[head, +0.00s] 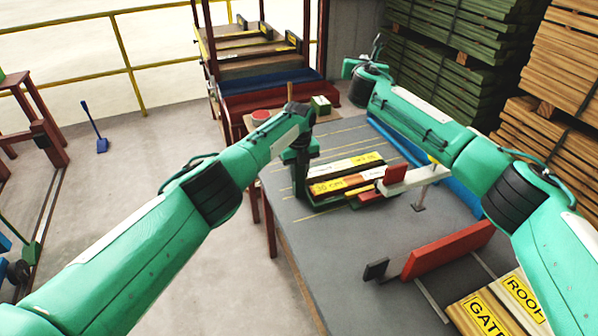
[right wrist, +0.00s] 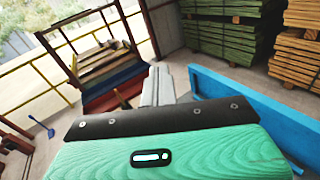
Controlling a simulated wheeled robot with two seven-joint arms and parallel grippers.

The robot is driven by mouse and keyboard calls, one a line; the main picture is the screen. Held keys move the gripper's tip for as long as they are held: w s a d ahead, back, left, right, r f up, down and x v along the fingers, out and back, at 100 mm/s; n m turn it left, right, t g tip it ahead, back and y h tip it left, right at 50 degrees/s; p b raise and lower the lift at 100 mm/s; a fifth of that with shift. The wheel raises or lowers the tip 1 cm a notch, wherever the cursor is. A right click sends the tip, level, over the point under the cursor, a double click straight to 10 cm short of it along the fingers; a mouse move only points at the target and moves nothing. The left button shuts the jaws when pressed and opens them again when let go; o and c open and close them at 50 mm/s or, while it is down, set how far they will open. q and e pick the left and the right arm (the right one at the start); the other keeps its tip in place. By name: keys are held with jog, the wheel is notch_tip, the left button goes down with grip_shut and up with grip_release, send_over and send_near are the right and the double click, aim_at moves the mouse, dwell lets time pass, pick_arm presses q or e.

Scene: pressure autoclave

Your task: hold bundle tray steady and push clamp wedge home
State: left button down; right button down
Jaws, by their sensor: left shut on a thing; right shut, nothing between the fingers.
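The bundle tray (head: 322,205) is dark green and lies on the grey table, holding wood pieces with yellow labels (head: 328,186). A small red block (head: 395,173), which looks like the clamp wedge, stands at the tray's right end beside a pale bar (head: 420,177). Whether the block touches the bundle is unclear. My right gripper (head: 378,43) is shut and empty, raised beyond the table's back, well away from the block. Its grey fingers show in the right wrist view (right wrist: 157,85).
A blue rail (head: 398,140) runs along the table's right side. A red upright board (head: 448,249) and boards labelled GATE and ROOF (head: 497,304) are at the front right. A loaded rack (head: 262,62) and lumber stacks (head: 455,45) stand behind. The table's front left is clear.

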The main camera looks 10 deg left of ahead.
jog(key=s+a+r+n+g+y, duration=0.2)
jog(key=s+a+r+n+y, duration=0.1)
jog(key=a+n+y, duration=0.5)
jog(key=s+a+r+n+g+y, duration=0.1)
jog(key=s+a+r+n+y, duration=0.25)
jog(key=n, duration=0.65)
jog(key=n+g+h, duration=1.2)
jog(key=n, duration=0.1)
send_over(364, 197)
jog(key=s+a+f+x, duration=0.1)
jog(key=s+x, duration=0.2)
jog(key=x, duration=1.2)
jog(key=s+a+f+x, duration=0.1)
jog(key=s+a+x, duration=0.15)
jog(key=x, duration=1.35)
jog(key=shift+g, duration=0.3)
jog(key=shift+s+d+f, duration=0.1)
jog(key=shift+s+f, duration=0.1)
jog(key=shift+f, duration=1.15)
jog(key=shift+s+d+f, duration=0.15)
jog(key=shift+s+f, duration=0.05)
jog(key=shift+f, duration=1.1)
jog(key=shift+f, duration=0.1)
